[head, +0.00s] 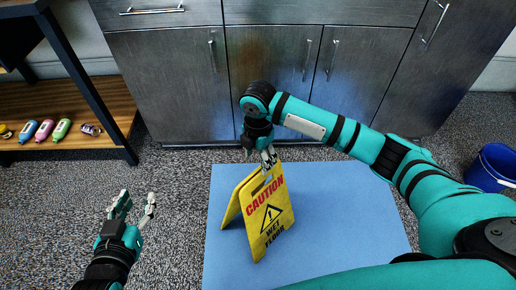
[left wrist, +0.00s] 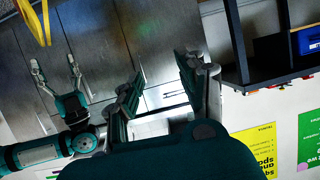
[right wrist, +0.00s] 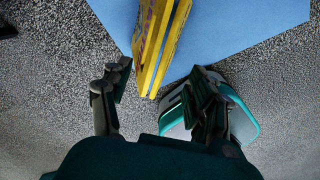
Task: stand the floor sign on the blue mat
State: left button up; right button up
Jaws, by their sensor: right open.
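The yellow floor sign (head: 266,214), marked "CAUTION WET FLOOR", stands upright with its panels spread on the left part of the blue mat (head: 345,220). In the right wrist view its yellow edges (right wrist: 160,40) show from above, over the mat (right wrist: 230,30). My right gripper (head: 268,160) is at the sign's top edge, its fingers apart; whether they touch it is unclear. The right wrist view shows the fingers (right wrist: 160,90) spread wide. My left gripper (head: 135,208) is open and empty, left of the mat over the carpet; its spread fingers show in the left wrist view (left wrist: 158,85).
Grey metal cabinets (head: 170,80) stand behind the mat. A wooden shelf (head: 60,110) with several small bottles is at the left. A blue bucket (head: 490,168) stands at the far right. Speckled carpet between shelf and mat is clear apart from my left gripper.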

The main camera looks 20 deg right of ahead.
jog(key=r, duration=0.2)
jog(key=m+t+y, duration=0.1)
jog(key=m+y, duration=0.1)
jog(key=y, duration=0.1)
send_over(237, 189)
notch_tip(237, 189, down, 3)
jog(key=s+a+r+m+t+y, duration=0.1)
jog(key=s+a+m+t+y, duration=0.2)
jog(key=a+m, duration=0.2)
pick_arm(q)
jog(key=s+f+g, duration=0.1)
jog(key=f, duration=0.1)
jog(key=shift+s+a+f+g+y, duration=0.3)
jog(key=shift+s+a+g, duration=0.1)
pick_arm(e)
jog(key=s+d+r+m+t+h, duration=0.2)
jog(key=d+r+m+t, duration=0.1)
jog(key=d+m, duration=0.4)
jog(key=s+d+r+m+t+h, duration=0.1)
jog(key=s+d+r+m+t, duration=0.2)
jog(key=d+m, duration=0.4)
jog(key=shift+s+r+t+h, duration=0.15)
jog(key=shift+r+t+h, duration=0.25)
jog(key=shift+t, duration=0.5)
pick_arm(q)
jog(key=shift+r+p, duration=0.1)
jog(key=shift+p, duration=0.2)
pick_arm(e)
jog(key=shift+f, duration=0.1)
